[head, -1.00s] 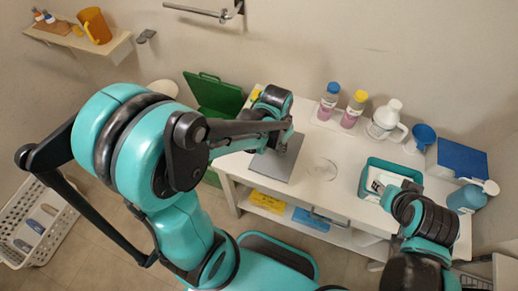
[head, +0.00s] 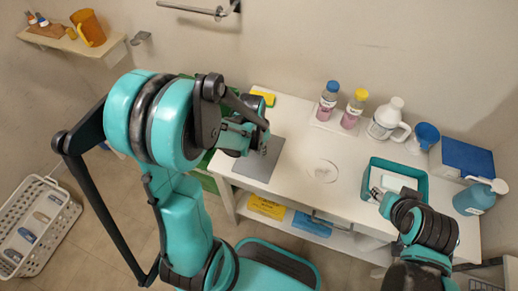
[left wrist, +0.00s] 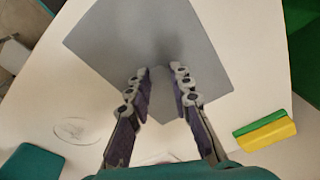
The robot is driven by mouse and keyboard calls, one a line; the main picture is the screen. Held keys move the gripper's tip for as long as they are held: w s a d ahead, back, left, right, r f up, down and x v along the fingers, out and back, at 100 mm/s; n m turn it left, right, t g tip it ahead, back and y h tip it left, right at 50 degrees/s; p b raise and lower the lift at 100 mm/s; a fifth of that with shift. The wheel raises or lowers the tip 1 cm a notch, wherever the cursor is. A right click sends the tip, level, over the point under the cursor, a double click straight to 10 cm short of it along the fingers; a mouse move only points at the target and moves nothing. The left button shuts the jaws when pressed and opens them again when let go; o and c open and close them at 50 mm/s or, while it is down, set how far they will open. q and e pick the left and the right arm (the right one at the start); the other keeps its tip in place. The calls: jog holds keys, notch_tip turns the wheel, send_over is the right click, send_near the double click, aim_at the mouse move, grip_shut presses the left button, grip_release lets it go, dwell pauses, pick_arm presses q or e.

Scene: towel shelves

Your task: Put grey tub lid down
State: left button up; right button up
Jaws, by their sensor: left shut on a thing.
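The grey tub lid (head: 262,165) is a flat grey square at the left end of the white table. It also shows in the left wrist view (left wrist: 125,40), beneath my fingers. My left gripper (head: 257,146) is over the lid and shut on it; the fingers (left wrist: 160,71) stand a little apart, and the gripped part is hard to see. I cannot tell whether the lid touches the tabletop. My right gripper (head: 377,196) is at the teal tub (head: 423,188) on the right; its jaw state is unclear.
A yellow-green sponge (left wrist: 266,131) lies near the lid. The middle of the table (head: 298,150) is mostly clear.

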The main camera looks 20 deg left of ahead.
aim_at(256, 156)
pick_arm(q)
jog(key=shift+f, duration=0.15)
jog(key=o, duration=0.9)
jog(key=shift+o, duration=0.2)
jog(key=s+d+r+n+t+p, duration=0.1)
jog(key=s+r+n+t+p, duration=0.1)
jog(key=r, duration=0.8)
jog(key=s+d+r+n+t+p, duration=0.2)
jog(key=s+r, duration=0.4)
jog(key=r, duration=0.5)
jog(key=shift+s+d+r+t+y+p, duration=0.25)
jog(key=shift+t+p, duration=0.2)
jog(key=shift+t, duration=0.45)
jog(key=shift+f, duration=0.1)
